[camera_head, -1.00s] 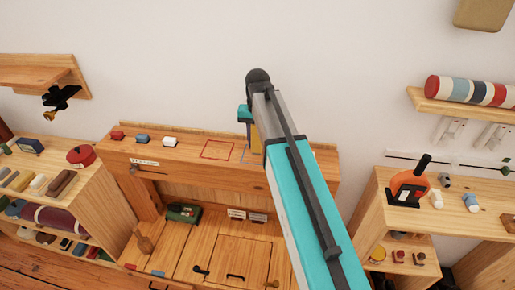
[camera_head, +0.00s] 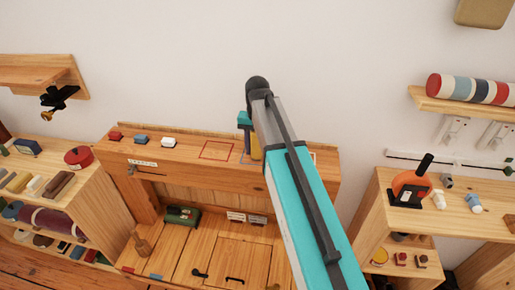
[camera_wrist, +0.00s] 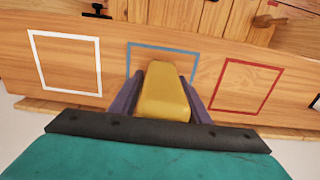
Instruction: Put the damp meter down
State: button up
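The damp meter (camera_wrist: 165,92), a yellow tapered block, sits between the two dark fingers of my gripper (camera_wrist: 161,80) in the wrist view. The fingers press against both its sides. A blue square outline (camera_wrist: 162,46) on the wooden ledge lies behind the meter, which covers part of it. In the head view the meter (camera_head: 256,153) shows as a small yellow patch beside my arm, above the ledge (camera_head: 190,152). My arm hides most of it, and I cannot tell whether its base touches the wood.
A red outline (camera_head: 217,151) and a white outline (camera_wrist: 65,63) flank the blue one; both are empty. Small red, blue and white blocks stand along the ledge's left part. A green case (camera_head: 183,215) lies on the lower surface. The wall is close behind.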

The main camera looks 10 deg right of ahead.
jog(key=shift+o, duration=0.5)
jog(key=shift+r, duration=0.1)
jog(key=shift+r+p, duration=3.9)
jog(key=shift+r, duration=2.15)
